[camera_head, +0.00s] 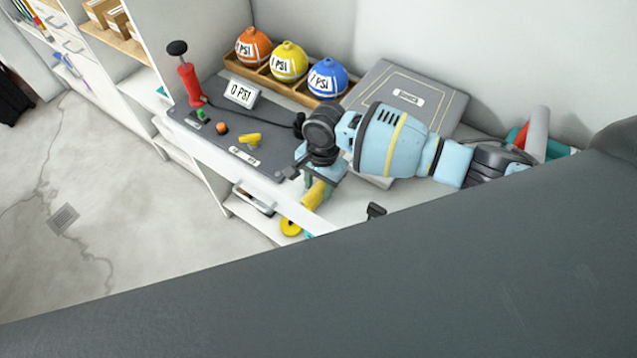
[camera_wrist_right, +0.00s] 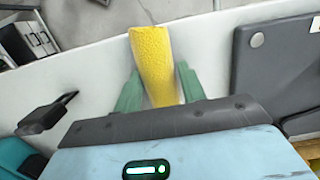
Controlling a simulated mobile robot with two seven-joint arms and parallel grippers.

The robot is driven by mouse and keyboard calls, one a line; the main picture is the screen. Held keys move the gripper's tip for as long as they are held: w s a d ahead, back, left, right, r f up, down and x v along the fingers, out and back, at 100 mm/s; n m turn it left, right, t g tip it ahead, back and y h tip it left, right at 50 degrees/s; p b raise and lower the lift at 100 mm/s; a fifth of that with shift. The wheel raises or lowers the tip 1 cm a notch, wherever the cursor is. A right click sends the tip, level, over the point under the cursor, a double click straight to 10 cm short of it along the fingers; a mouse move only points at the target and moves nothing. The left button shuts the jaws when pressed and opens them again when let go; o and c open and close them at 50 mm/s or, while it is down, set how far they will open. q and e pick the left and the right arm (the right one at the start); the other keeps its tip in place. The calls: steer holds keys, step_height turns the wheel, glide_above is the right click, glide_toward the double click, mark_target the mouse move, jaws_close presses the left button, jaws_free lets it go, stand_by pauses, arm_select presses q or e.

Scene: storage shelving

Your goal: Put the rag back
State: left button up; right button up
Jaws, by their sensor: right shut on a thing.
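The yellow rag (camera_head: 314,194) hangs from my right gripper (camera_head: 320,181) near the front edge of the worktop. In the right wrist view the rag (camera_wrist_right: 152,62) looks like a rough yellow roll between the two green fingers of my right gripper (camera_wrist_right: 160,84), which is shut on it. The rag's far end points towards the worktop edge and the floor. Whether the rag touches the worktop I cannot tell. My left gripper is not in view.
A dark panel (camera_head: 230,140) with a red hand pump (camera_head: 189,83) and buttons lies left of the gripper. Orange, yellow and blue balls (camera_head: 327,78) sit in a wooden tray behind. A dark shape hides the foreground.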

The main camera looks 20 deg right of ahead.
steer(key=shift+f, duration=0.1)
steer(key=o, duration=0.9)
steer(key=shift+f, duration=0.1)
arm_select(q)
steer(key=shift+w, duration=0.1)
arm_select(e)
steer(key=shift+o, duration=0.2)
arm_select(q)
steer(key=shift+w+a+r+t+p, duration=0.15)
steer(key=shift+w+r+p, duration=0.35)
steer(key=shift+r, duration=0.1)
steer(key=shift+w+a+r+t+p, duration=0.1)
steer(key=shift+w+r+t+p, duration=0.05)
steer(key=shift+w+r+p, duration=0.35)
arm_select(e)
step_height(320, 180, up, 12)
steer(key=d, duration=0.1)
steer(key=shift+w, duration=0.45)
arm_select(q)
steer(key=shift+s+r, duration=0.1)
